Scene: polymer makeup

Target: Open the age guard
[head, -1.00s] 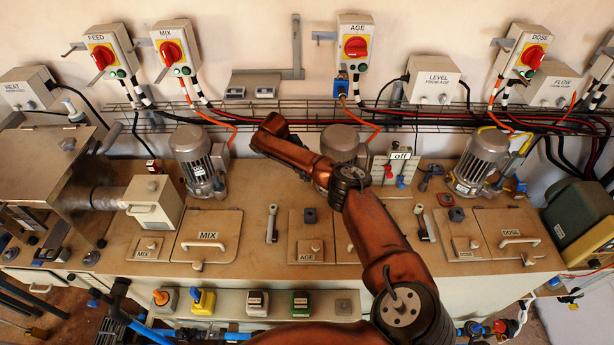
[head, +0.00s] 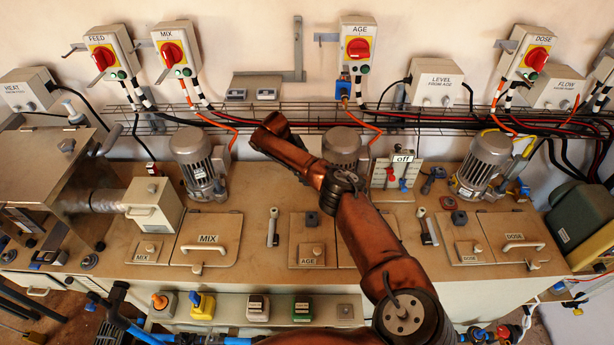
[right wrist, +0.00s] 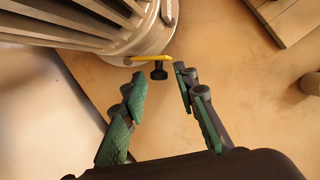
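The AGE hatch cover (head: 345,256) lies on the bench top right of the plate labelled AGE (head: 307,261); it looks flat and shut. My right arm crosses over it and hides most of it, including any handle. The AGE motor (head: 342,147) stands behind, partly covered by my arm. In the right wrist view my right gripper (right wrist: 160,78) is open, its green-padded fingers apart. A black knob (right wrist: 158,73) under a yellow strip (right wrist: 135,60) at a motor's base shows between and beyond the fingertips. It does not look gripped. My left gripper is not in view.
The AGE switch box (head: 357,47) with a red knob is on the wall. The MIX cover (head: 208,239) and DOSE cover (head: 512,240) lie shut on either side. An "off" panel with levers (head: 397,172) stands right of my arm. A small upright handle (head: 272,226) is to its left.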

